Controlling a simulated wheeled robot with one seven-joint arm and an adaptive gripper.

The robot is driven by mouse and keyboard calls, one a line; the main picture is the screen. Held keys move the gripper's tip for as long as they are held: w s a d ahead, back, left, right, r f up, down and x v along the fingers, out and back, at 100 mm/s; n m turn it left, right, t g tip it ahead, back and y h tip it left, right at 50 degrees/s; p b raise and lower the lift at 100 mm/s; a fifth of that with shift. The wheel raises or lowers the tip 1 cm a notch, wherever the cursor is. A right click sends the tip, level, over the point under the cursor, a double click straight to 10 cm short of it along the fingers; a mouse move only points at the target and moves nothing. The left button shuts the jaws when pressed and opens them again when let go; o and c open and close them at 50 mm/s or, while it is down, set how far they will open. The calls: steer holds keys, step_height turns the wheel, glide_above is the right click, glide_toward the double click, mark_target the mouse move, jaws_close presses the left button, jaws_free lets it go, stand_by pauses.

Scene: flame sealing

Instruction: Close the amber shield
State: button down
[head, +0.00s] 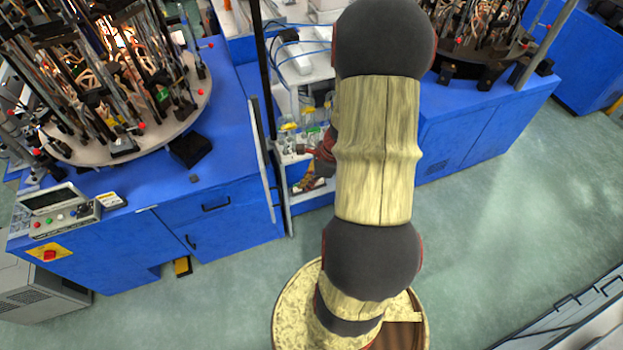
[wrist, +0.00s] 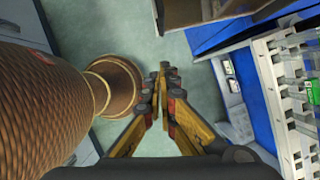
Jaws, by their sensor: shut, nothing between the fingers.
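My gripper (wrist: 163,82) shows in the wrist view with its yellow and black fingers brought together at the tips and nothing between them. It points over the green floor, left of a white rack, apart from any surface that I can make out. In the head view my arm covers the middle of the picture and hides most of the gripper behind it. I cannot pick out an amber shield for certain in either view. The area behind my arm, between the two blue machines, is partly hidden.
A blue machine (head: 226,165) with a round, crowded turntable (head: 185,118) stands at left, its control box (head: 55,217) on the front corner. Another blue cabinet (head: 470,125) stands at right. A white rack (wrist: 283,110) is right of my gripper. Green floor (head: 500,215) is open at right.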

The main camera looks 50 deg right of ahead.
steer(key=w+a, duration=0.1)
steer(key=w+a+f, duration=0.2)
steer(key=shift+w+f, duration=0.25)
steer(key=shift+w, duration=0.15)
steer(key=shift+a, duration=0.1)
